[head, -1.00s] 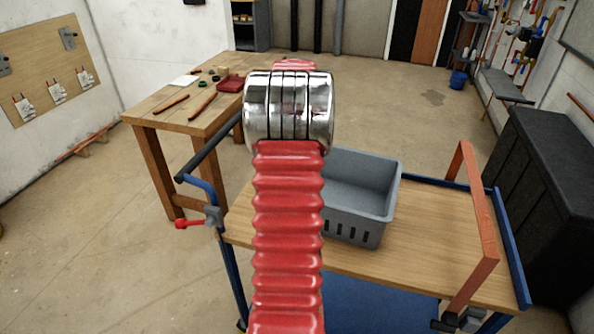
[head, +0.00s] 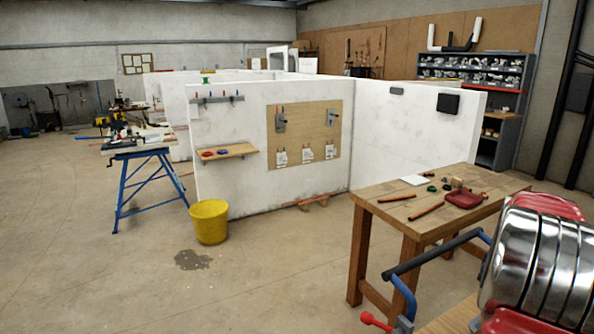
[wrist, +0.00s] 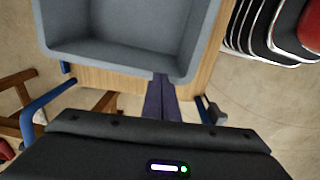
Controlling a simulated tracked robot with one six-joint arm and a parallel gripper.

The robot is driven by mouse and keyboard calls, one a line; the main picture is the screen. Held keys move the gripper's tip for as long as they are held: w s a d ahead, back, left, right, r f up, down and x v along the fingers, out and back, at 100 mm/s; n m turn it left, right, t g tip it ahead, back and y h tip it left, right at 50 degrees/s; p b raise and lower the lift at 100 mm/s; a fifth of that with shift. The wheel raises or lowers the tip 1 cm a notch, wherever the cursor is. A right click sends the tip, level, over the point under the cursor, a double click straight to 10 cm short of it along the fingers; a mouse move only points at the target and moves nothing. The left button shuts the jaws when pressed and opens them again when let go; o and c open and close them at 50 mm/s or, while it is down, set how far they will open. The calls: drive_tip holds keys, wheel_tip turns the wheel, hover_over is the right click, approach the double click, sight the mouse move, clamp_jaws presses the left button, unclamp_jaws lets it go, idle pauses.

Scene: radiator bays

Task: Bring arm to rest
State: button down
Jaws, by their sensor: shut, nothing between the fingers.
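My gripper (wrist: 160,82) shows in the wrist view as two dark fingers side by side, shut and empty. Its tips are at the near edge of a grey plastic crate (wrist: 195,50) in that picture; I cannot tell whether they touch it. The crate stands on a wooden cart top (wrist: 105,80) and the part of its inside in view looks empty. In the head view only part of my arm, red with chrome rings, shows at the lower right; the gripper is out of that view.
A wooden workbench (head: 445,195) with red pipes and a dark red tray (head: 464,199) stands in front of my arm. The cart's handle (head: 432,254) is close to the arm. A yellow bucket (head: 209,222) stands by the white partition (head: 240,130). Floor at the left is open.

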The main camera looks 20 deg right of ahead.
drive_tip(key=w+a+r+t, duration=0.1)
drive_tip(key=w+a+r, duration=0.2)
drive_tip(key=a, duration=0.6)
drive_tip(key=w+a+r+h, duration=0.1)
drive_tip(key=w+a+r, duration=0.2)
drive_tip(key=a, duration=0.5)
drive_tip(key=w+a+r+t, duration=0.1)
drive_tip(key=w+a+r, duration=0.2)
drive_tip(key=a, duration=0.6)
drive_tip(key=s+a+t, duration=0.1)
drive_tip(key=s+a, duration=0.3)
drive_tip(key=a, duration=0.8)
drive_tip(key=s+a+t+y, duration=0.1)
drive_tip(key=s+a, duration=0.4)
drive_tip(key=a, duration=0.8)
drive_tip(key=shift+a+f+m+t+y, duration=0.3)
drive_tip(key=shift+f+m+t, duration=0.15)
drive_tip(key=shift+t, duration=0.25)
